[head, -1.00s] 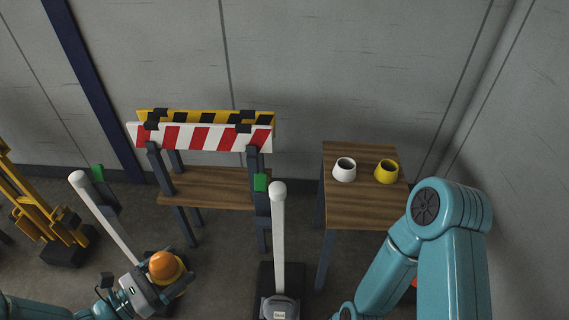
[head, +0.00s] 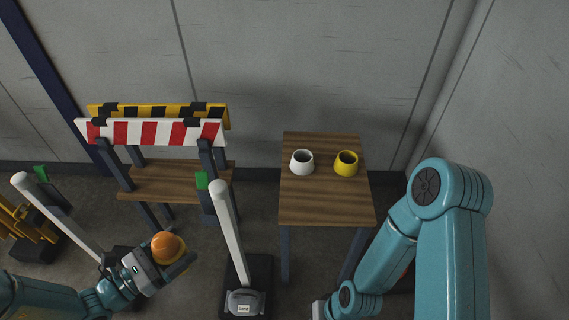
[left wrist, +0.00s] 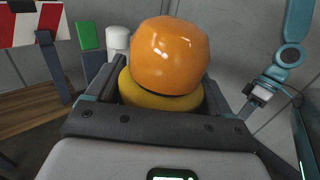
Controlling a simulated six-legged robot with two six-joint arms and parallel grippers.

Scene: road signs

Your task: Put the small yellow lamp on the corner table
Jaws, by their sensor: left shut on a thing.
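My left gripper (head: 172,262) is shut on the small yellow lamp (head: 167,246), which has an orange dome on a yellow base. In the left wrist view the lamp (left wrist: 168,60) sits between the two fingers (left wrist: 160,100), dome outward. The corner table (head: 322,205) has a brown wooden top and dark legs and stands right of the lamp, near the room corner. The lamp is apart from it. My right arm hangs at the right; its gripper (left wrist: 247,98) shows small in the left wrist view, its jaws unclear.
A white cup (head: 302,162) and a yellow cup (head: 346,163) stand on the table's far half; its near half is bare. A white post (head: 231,235) on a dark base stands between lamp and table. A striped barrier (head: 150,132) with a wooden shelf is at left.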

